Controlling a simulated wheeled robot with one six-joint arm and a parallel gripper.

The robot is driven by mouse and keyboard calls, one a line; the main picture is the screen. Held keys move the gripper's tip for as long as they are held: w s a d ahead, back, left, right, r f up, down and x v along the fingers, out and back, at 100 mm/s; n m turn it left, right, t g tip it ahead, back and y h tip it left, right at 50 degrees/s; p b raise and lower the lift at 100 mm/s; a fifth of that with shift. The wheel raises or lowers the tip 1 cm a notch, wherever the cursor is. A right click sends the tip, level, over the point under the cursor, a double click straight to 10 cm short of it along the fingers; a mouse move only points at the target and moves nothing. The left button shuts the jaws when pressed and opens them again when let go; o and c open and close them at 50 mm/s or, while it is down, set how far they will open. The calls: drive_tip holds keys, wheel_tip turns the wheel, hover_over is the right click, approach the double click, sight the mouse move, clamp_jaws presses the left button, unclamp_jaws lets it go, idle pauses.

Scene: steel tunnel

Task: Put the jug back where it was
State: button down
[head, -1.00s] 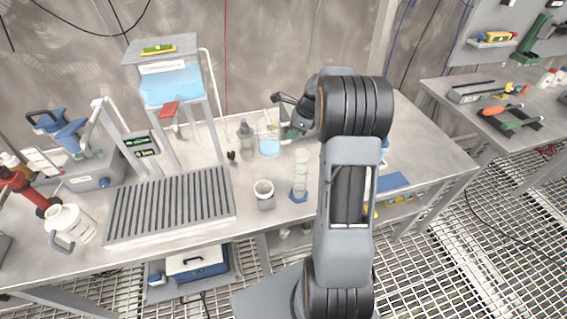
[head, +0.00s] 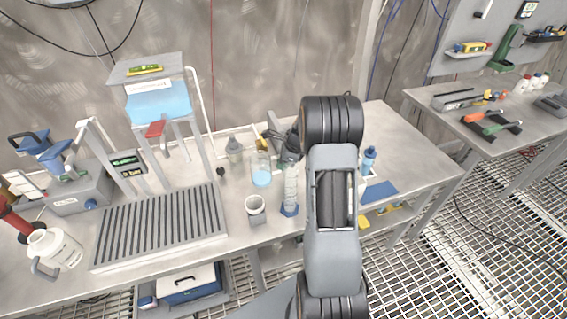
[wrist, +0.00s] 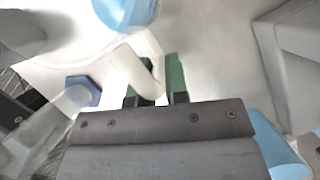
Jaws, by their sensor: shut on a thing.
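The jug (head: 261,172) is clear, with blue liquid in its lower part. It is upright over the back middle of the bench, and I cannot tell whether its base touches the top. My gripper (head: 286,154) is at its right side, partly hidden behind my arm. In the wrist view my gripper (wrist: 156,84) has its green fingertips shut on the jug's pale handle (wrist: 137,72). Blue liquid of the jug (wrist: 125,10) shows at the top edge there.
A measuring cylinder (head: 290,190) with a blue foot and a pale cup (head: 255,210) stand close in front. A grey bottle (head: 234,151) is left of the jug. Further left are a tank stand (head: 160,100) and a slatted rack (head: 160,228). A blue mat (head: 379,191) lies right.

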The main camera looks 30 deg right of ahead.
drive_tip(key=shift+f, duration=0.15)
drive_tip(key=c, duration=1.1)
unclamp_jaws()
drive_tip(key=v, duration=1.2)
drive_tip(key=s+a+r+n+h, duration=0.1)
drive_tip(key=s+a+r+n, duration=0.2)
drive_tip(key=a+n, duration=0.35)
drive_tip(key=s+a+r+n+h, duration=0.1)
drive_tip(key=s+a+r+n, duration=0.3)
drive_tip(key=a, duration=0.3)
drive_tip(key=shift+s+a+f+n+t+h, duration=0.2)
drive_tip(key=shift+s+a+n, duration=1.1)
drive_tip(key=shift+s+n, duration=0.95)
drive_tip(key=shift+s+a+f+n+t+h, duration=0.3)
drive_tip(key=shift+s+a+n, duration=1.2)
drive_tip(key=shift+n, duration=1.2)
drive_tip(key=shift+s+a+f+n+h, duration=0.1)
drive_tip(key=shift+s+a+n+h, duration=0.2)
drive_tip(key=shift+s+a+n, duration=1.4)
